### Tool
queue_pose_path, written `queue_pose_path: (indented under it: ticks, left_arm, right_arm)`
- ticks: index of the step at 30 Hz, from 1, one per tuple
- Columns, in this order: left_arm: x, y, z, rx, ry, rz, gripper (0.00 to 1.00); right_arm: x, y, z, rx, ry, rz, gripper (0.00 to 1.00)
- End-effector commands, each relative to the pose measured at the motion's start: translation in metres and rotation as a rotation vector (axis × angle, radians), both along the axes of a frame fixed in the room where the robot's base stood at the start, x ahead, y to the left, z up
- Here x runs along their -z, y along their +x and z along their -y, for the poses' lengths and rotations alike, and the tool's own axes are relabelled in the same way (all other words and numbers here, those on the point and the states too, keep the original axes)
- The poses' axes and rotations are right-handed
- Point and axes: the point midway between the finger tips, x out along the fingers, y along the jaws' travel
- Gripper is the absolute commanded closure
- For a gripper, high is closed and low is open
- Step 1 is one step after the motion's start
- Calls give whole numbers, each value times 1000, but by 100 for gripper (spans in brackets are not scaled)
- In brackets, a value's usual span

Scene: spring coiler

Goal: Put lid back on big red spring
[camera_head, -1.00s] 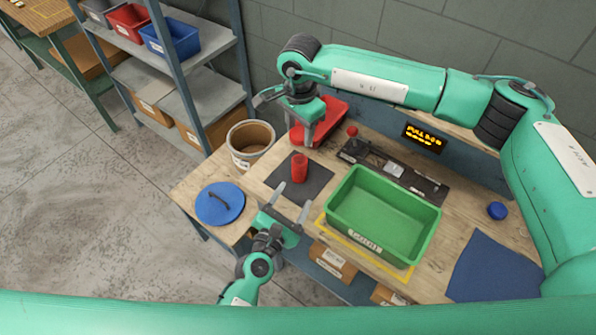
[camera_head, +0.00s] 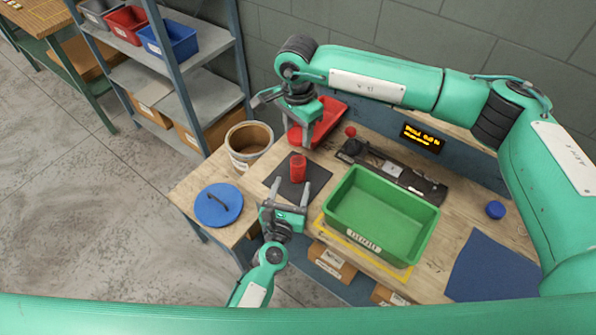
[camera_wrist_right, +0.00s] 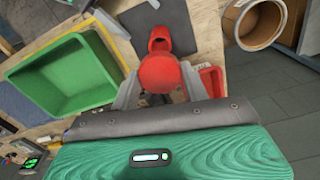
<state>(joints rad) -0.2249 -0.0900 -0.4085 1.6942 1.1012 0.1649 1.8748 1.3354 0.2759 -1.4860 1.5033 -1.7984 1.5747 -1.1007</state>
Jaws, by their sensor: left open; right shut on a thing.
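The big red spring (camera_head: 298,168) stands upright on the dark mat (camera_head: 314,182) in the head view. The right wrist view shows it (camera_wrist_right: 159,36) beyond my fingers, its top end open. My right gripper (camera_head: 305,140) is behind the spring in the head view. In the right wrist view my right gripper (camera_wrist_right: 160,88) is shut on a round red piece, seemingly the lid (camera_wrist_right: 159,73). The lid is hard to make out in the head view. My left gripper (camera_head: 290,187) is open and empty, its fingers pointing at the spring from the near side, apart from it.
A green bin (camera_head: 375,240) stands right of the mat. A red tray (camera_head: 330,112) and a device with a red-knobbed lever (camera_head: 351,131) are behind. A brown bucket (camera_head: 249,140) and a blue disc with handle (camera_head: 218,205) are left. A blue cloth (camera_head: 490,270) lies right.

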Motion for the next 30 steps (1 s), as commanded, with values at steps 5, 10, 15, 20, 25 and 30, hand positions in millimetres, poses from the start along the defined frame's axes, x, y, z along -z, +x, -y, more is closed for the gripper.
queue_pose_path:
  ticks: [5,10,15,20,25,30]
  left_arm:
    - [-2,36,9,0,-1,2,38]
    - [-1,65,16,2,0,2,38]
    - [-1,83,20,1,1,1,38]
    - [0,91,22,1,1,0,38]
    - [0,93,23,1,1,0,38]
    - [0,92,23,1,1,0,42]
  right_arm:
    - [0,0,0,0,0,0,77]
    - [0,0,0,0,0,0,77]
    - [0,0,0,0,0,0,77]
    - [0,0,0,0,0,0,77]
    - [0,0,0,0,0,0,77]
    - [0,0,0,0,0,0,77]
